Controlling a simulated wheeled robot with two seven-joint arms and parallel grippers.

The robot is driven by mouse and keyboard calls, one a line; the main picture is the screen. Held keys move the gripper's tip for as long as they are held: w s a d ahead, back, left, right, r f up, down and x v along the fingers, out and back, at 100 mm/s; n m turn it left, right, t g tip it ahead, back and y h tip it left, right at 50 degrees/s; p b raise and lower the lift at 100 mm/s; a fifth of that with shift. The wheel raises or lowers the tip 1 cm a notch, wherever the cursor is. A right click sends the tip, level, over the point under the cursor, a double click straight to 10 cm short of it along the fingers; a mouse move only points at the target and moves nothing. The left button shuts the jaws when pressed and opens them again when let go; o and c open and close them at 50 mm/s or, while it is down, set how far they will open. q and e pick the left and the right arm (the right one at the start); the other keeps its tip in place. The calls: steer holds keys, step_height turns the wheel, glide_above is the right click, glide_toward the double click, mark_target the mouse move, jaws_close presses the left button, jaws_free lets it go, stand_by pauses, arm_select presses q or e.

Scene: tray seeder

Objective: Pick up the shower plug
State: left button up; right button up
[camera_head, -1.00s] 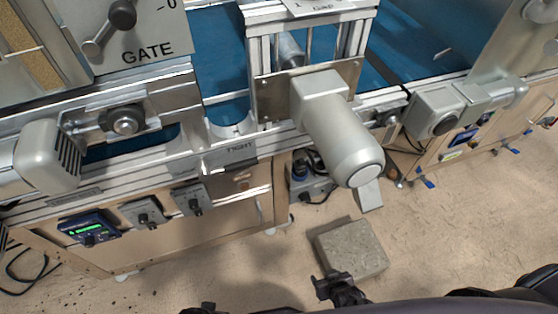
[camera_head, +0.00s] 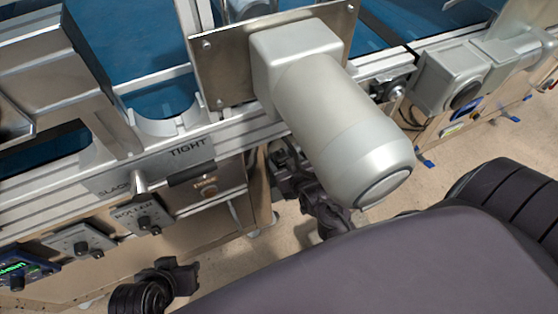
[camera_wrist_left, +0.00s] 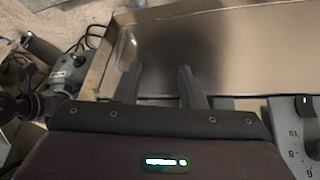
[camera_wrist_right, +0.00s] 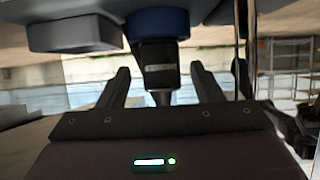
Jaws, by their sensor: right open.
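A dark plug (camera_wrist_right: 160,52) with a blue collar points down from a grey housing in the right wrist view; I take it for the shower plug. My right gripper (camera_wrist_right: 159,72) is open, with one finger on each side of the plug's dark body and visible gaps to both. In the head view my right gripper (camera_head: 284,165) is beside the machine's side panel, partly behind the big grey motor, and the plug cannot be made out there. My left gripper (camera_wrist_left: 157,70) is open and empty in front of a plain metallic panel.
The big grey motor (camera_head: 340,125) juts out over my right gripper. The machine's side carries the TIGHT lever plate (camera_head: 190,148) and several control boxes (camera_head: 145,220). In the left wrist view a small grey box with cables (camera_wrist_left: 72,70) stands at left.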

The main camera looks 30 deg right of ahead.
mark_target(280, 150)
steer(key=b+x, duration=0.1)
steer(key=x, duration=0.3)
steer(key=shift+a, duration=0.1)
steer(key=shift+w+f, duration=0.1)
steer(key=shift+w, duration=0.05)
arm_select(q)
steer(key=shift+w+d+r+t+h, duration=0.2)
steer(key=shift+w+d+t+h, duration=0.1)
steer(key=shift+w+d+t, duration=0.2)
steer(key=shift+w+d+r+t+h, duration=0.2)
steer(key=shift+w+d+t+h, duration=0.15)
steer(key=shift+d, duration=0.2)
arm_select(e)
steer(key=c, duration=1.1)
steer(key=shift+c, duration=0.2)
